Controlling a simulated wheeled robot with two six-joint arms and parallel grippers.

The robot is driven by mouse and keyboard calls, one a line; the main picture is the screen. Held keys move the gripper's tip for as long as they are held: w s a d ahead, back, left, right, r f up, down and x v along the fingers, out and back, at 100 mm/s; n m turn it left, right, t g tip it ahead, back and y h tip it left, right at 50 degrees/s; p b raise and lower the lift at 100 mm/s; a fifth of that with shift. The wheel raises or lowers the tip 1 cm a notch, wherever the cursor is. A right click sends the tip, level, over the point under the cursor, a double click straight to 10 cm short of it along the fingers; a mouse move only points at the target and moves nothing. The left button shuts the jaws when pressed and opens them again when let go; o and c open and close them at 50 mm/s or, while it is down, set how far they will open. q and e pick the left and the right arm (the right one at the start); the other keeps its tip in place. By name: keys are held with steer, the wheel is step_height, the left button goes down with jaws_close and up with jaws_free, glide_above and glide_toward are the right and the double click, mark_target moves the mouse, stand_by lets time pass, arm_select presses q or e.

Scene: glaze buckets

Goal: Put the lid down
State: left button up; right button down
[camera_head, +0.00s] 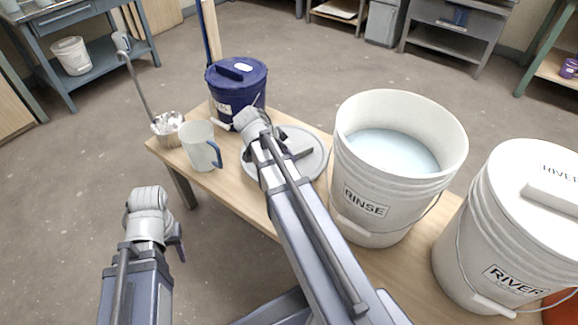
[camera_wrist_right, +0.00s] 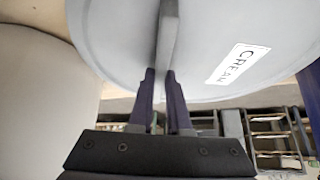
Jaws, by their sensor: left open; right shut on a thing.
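A round light grey lid (camera_head: 314,164) is over the table between the mug and the RINSE bucket. My right gripper (camera_head: 285,152) is at its raised bar handle and partly covers it. In the right wrist view the two dark fingers (camera_wrist_right: 160,88) are shut on the lid's handle (camera_wrist_right: 168,40). The lid's face (camera_wrist_right: 120,45) carries a CREAM label (camera_wrist_right: 237,63). I cannot tell whether the lid touches the tabletop. My left gripper (camera_head: 178,242) is open and empty, left of the table's front edge.
On the wooden table (camera_head: 258,210) stand a white mug (camera_head: 200,146), a metal cup (camera_head: 168,128), a lidded blue bucket (camera_head: 236,88), an open RINSE bucket (camera_head: 365,195) with pale liquid and a lidded RIVER bucket (camera_head: 490,240). The buckets crowd the right side.

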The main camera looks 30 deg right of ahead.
steer(key=shift+f+b, duration=1.95)
steer(key=shift+r, duration=0.1)
steer(key=c, duration=1.3)
jaws_free()
steer(key=shift+f, duration=0.2)
steer(key=o, duration=0.4)
steer(key=shift+o, duration=0.2)
steer(key=shift+r, duration=0.1)
